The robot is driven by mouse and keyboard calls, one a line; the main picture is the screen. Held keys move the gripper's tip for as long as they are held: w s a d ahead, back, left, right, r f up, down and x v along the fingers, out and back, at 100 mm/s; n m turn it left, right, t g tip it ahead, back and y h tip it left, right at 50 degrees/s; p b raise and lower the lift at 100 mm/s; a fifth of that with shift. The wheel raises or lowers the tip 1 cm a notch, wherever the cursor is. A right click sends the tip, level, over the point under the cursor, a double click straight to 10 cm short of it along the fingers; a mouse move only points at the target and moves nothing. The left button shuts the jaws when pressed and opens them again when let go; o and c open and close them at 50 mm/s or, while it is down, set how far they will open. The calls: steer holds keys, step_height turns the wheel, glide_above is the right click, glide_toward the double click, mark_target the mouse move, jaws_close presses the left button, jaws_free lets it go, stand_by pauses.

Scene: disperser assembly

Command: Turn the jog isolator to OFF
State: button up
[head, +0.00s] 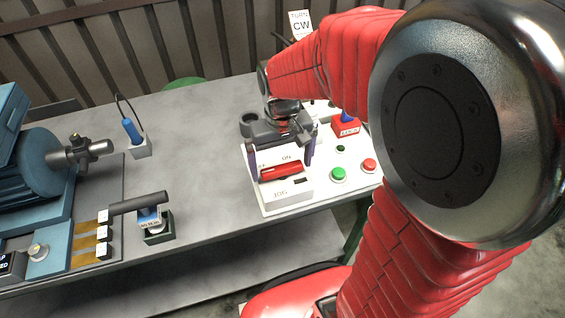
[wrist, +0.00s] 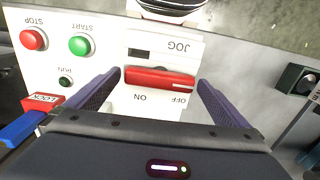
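The jog isolator is a red bar handle (head: 281,172) on a white panel marked JOG, ON and OFF. It also shows in the wrist view (wrist: 160,79), lying crosswise, with a thin pale line toward its OFF-side end. ON is printed beside the middle of the bar and OFF near one end. My gripper (head: 281,160) is over the panel with its two dark purple fingers apart. In the wrist view the fingers (wrist: 159,80) stand beyond the two ends of the handle, with visible gaps. I cannot tell how far the fingertips are above the panel.
A green START button (head: 338,174), a red STOP button (head: 369,165) and a red LOCK block (head: 346,129) with a blue part sit right of the handle. A blue motor (head: 40,165) and a black-handled block (head: 150,215) stand left. The grey bench (head: 190,130) between is mostly clear.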

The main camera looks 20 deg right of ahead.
steer(key=shift+r, duration=0.1)
step_height(320, 180, up, 14)
steer(key=shift+f, duration=0.25)
stand_by(0.5)
steer(key=shift+w, duration=0.1)
steer(key=t, duration=0.6)
glide_toward(283, 169)
steer(key=s+f+v, duration=0.1)
steer(key=v, duration=0.7)
steer(key=shift+s, duration=0.25)
